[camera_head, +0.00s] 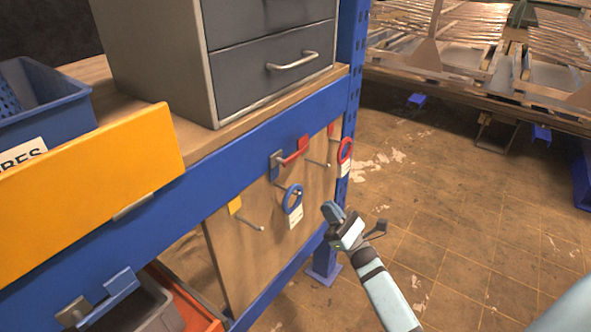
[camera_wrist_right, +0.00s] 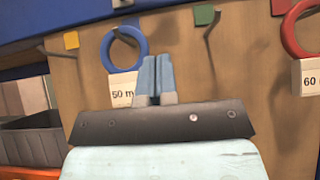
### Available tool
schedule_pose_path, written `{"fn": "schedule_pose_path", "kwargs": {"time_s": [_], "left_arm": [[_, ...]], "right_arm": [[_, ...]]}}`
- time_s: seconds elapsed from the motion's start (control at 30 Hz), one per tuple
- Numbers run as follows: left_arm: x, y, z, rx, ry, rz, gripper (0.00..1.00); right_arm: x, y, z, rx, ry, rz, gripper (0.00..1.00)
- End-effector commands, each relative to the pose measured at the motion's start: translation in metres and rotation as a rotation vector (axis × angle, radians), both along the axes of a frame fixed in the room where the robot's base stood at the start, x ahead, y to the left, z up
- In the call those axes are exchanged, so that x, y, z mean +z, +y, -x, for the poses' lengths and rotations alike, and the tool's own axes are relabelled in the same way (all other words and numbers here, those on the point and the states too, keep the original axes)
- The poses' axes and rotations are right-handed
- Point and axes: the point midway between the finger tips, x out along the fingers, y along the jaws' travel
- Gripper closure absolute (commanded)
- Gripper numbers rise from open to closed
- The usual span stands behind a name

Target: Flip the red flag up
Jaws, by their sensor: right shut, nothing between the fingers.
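The red flag (camera_head: 293,157) is a small red bar with a raised red end, at a grey bracket (camera_head: 277,165) on the blue shelf beam. It sticks out sideways to the right of the bracket. I cannot make it out in the right wrist view. My right gripper (camera_head: 331,212) is shut and empty, in front of the pegboard, below and to the right of the flag and apart from it. In the right wrist view the closed blue fingertips (camera_wrist_right: 155,75) point at the board. My left gripper is not in view.
A blue ring (camera_head: 292,199) with a tag and a red ring (camera_head: 345,150) hang on hooks near my right gripper. A bare hook (camera_head: 250,220) sticks out to the left. Open floor (camera_head: 450,220) lies right.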

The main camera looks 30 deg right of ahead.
Motion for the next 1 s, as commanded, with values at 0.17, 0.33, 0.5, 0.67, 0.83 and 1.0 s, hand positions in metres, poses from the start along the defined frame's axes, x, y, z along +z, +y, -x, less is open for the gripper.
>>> {"fn": "schedule_pose_path", "kwargs": {"time_s": [0.17, 0.33, 0.5, 0.67, 0.83, 1.0], "left_arm": [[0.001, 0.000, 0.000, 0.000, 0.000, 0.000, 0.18], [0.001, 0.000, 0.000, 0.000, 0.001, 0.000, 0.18], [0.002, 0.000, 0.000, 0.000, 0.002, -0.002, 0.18], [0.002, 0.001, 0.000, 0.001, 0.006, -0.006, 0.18], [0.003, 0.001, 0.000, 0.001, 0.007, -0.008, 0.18], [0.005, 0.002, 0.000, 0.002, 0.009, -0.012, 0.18]], "right_arm": [[0.001, 0.000, 0.000, 0.001, 0.002, -0.002, 1.00], [0.004, 0.001, -0.003, 0.001, 0.002, -0.002, 1.00], [0.022, 0.007, -0.018, 0.002, 0.001, -0.002, 1.00], [0.046, 0.017, -0.041, 0.002, 0.000, -0.002, 1.00], [0.071, 0.027, -0.064, 0.002, 0.001, -0.002, 1.00], [0.097, 0.027, -0.065, 0.001, 0.002, -0.002, 1.00]]}}
